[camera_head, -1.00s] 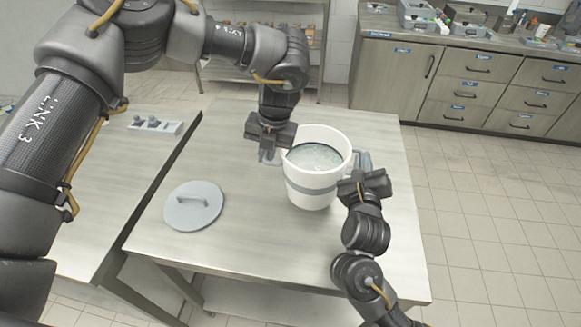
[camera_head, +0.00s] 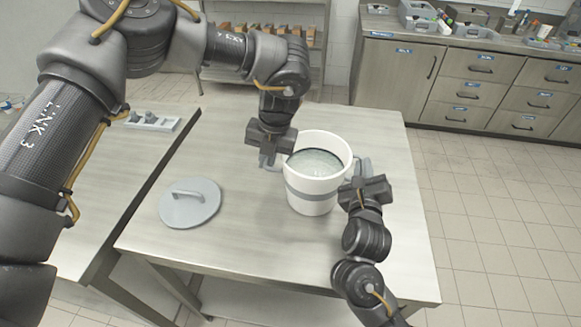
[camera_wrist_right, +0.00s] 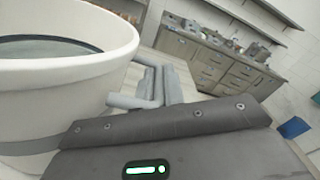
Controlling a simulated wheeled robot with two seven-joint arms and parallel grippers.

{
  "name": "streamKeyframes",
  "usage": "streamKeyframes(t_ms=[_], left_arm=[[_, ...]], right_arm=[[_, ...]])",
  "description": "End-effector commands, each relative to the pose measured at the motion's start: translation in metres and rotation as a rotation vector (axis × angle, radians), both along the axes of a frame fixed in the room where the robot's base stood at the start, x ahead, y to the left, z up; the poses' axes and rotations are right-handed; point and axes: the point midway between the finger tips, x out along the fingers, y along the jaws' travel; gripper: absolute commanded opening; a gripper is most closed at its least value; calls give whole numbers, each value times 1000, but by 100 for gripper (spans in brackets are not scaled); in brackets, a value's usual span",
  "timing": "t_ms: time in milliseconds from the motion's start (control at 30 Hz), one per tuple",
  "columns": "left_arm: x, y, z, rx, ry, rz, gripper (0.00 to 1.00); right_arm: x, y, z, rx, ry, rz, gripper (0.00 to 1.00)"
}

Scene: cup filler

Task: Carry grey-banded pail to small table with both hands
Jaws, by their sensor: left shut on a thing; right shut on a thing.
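The white pail (camera_head: 312,195) with a grey band stands upright over the middle of a metal-topped table (camera_head: 260,240), with pale granular or liquid-looking contents inside. I cannot tell whether its base touches the tabletop. My left gripper (camera_head: 268,160) is shut on the pail's left handle, at the left side of the rim. My right gripper (camera_head: 362,178) is shut on the grey right handle. In the right wrist view the pail (camera_wrist_right: 60,90) fills the left side and its grey handle (camera_wrist_right: 150,90) shows beyond the gripper body; the fingertips are hidden there.
A round grey lid (camera_head: 190,208) with a bar handle lies on the same table, left of the pail. A second table (camera_head: 110,185) adjoins on the left, with a small grey rack (camera_head: 152,122) on it. Drawer cabinets (camera_head: 480,80) stand at back right; tiled floor is clear at right.

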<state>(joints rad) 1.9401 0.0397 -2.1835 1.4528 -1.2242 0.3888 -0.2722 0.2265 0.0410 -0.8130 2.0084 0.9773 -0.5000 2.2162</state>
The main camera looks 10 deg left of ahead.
Motion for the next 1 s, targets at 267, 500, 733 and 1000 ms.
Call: streamKeyframes(t_ms=[267,500,733,1000], left_arm=[[0,1,-4,1,0,1,32],[0,0,-4,0,0,0,32],[1,-5,19,-1,-4,-2,32],[0,-16,75,1,-5,0,32]], right_arm=[[0,-1,-4,1,0,-2,33],[0,0,-4,0,-1,-1,33],[0,0,-4,0,-1,-1,33],[0,0,-5,0,0,0,33]])
